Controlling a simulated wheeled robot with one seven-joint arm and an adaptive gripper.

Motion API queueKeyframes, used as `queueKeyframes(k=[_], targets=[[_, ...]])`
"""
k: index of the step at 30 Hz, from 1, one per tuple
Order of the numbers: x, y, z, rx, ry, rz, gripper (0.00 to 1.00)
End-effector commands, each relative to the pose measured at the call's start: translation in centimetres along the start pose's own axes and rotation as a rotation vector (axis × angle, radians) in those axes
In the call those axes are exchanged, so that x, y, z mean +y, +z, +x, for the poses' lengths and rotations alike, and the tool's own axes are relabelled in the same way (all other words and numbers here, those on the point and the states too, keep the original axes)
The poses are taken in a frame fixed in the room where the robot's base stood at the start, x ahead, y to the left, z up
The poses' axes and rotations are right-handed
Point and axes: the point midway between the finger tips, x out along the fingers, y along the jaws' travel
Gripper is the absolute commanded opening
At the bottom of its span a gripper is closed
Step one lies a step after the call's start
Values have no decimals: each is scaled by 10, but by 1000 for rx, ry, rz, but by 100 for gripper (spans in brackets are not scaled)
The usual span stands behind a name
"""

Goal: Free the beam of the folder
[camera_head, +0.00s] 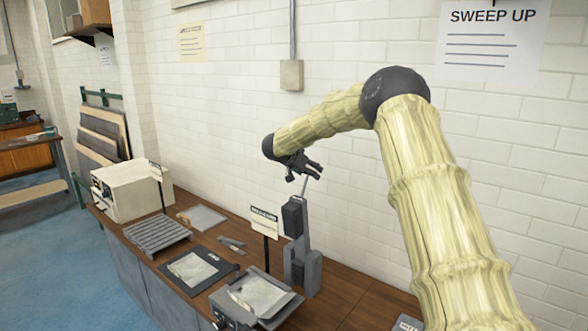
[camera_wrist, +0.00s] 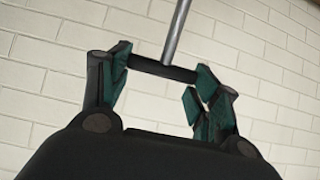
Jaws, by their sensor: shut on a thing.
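My gripper (camera_head: 311,170) is raised above the bench, at the top of a thin metal lever (camera_head: 304,188) on a grey upright machine (camera_head: 303,262). In the wrist view, my gripper (camera_wrist: 163,72) is shut on a dark crossbar handle (camera_wrist: 175,71) at the end of a metal rod (camera_wrist: 177,32). The bar lies between the two fingers. A low grey machine (camera_head: 240,310) with a pale sheet (camera_head: 262,296) on it stands at the bench's front. I cannot tell for sure which machine is the folder, and no separate beam is clear.
The wooden bench (camera_head: 345,300) carries a beige box (camera_head: 125,192), a slatted grey rack (camera_head: 157,235), a dark mat (camera_head: 198,287) with a sheet, and a small sign (camera_head: 265,224) on a post. The white brick wall (camera_head: 235,120) is close behind my arm.

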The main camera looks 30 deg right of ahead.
Motion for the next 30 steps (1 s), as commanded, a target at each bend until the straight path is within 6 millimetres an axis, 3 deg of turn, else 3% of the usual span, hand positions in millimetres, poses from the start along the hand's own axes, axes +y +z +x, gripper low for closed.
queueKeyframes(k=[5, 20, 21, 24, 30], targets=[[7, -10, 8, -12, 6, 7, 19], [4, -7, 9, -19, 3, 1, 19], [3, -7, 9, -19, 3, 1, 69], [2, -5, 8, -21, 2, 0, 84], [1, -4, 6, -22, 0, -2, 84]])
